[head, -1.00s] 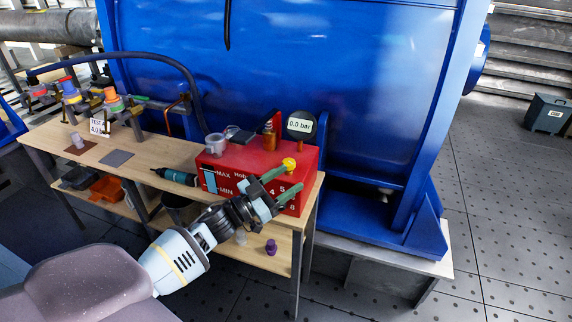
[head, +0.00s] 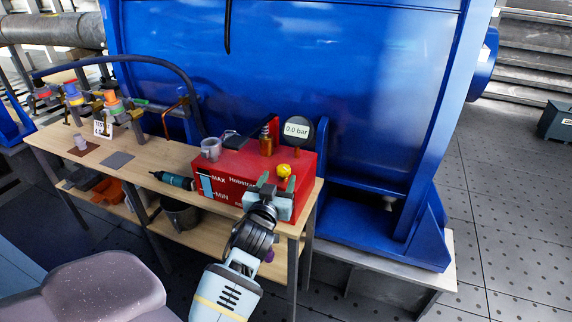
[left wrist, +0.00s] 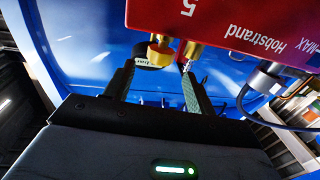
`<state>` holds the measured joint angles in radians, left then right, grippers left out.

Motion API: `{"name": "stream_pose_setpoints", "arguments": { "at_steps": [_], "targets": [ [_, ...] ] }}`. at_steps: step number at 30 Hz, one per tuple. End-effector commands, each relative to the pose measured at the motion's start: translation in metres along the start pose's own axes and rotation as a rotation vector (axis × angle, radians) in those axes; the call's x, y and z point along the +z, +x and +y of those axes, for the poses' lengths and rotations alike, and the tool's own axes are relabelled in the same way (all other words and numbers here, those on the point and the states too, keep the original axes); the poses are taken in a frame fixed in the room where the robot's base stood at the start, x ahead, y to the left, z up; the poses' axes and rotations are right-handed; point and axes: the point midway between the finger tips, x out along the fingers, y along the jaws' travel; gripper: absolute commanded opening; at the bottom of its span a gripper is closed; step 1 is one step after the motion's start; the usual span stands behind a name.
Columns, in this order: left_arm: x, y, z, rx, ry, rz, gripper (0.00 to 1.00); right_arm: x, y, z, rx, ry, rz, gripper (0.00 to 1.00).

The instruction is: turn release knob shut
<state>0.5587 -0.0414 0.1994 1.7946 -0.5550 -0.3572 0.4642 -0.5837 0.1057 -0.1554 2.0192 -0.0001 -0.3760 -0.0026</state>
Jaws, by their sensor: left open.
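The yellow release knob (head: 284,170) sits at the front right of the red Hobstrand pump box (head: 226,166) on the bench. It also shows in the left wrist view (left wrist: 160,50), ahead of the fingertips. My left gripper (head: 272,184) is open in front of the box, just below the knob in the head view. In the left wrist view its two fingers (left wrist: 157,72) are spread, with the knob seen between their tips; I cannot tell whether they touch it. A brass fitting (left wrist: 192,50) is near the right fingertip. My right gripper is not in view.
A gauge (head: 297,130) reading 0.0 bar and an amber-brown fitting (head: 267,142) stand behind the knob. A clear cup (head: 211,148) is on the box's left. A teal tool (head: 172,180) lies on the bench (head: 140,155). A blue tank wall (head: 300,60) rises behind.

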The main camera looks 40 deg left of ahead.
Motion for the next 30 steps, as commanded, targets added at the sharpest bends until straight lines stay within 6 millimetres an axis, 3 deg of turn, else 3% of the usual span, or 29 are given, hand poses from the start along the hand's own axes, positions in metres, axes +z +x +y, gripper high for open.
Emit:
{"name": "stream_pose_setpoints", "arguments": {
  "at_steps": [15, 21, 30],
  "targets": [
    [-0.001, 0.064, 0.000, 0.001, 0.000, 0.002, 0.55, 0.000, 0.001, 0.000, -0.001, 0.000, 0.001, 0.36],
    [-0.001, 0.075, 0.000, 0.002, -0.001, 0.003, 0.55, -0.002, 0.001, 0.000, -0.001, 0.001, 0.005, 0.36],
    [-0.001, 0.077, 0.000, 0.002, -0.001, 0.002, 0.55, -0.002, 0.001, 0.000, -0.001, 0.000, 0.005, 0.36]
  ]
}}
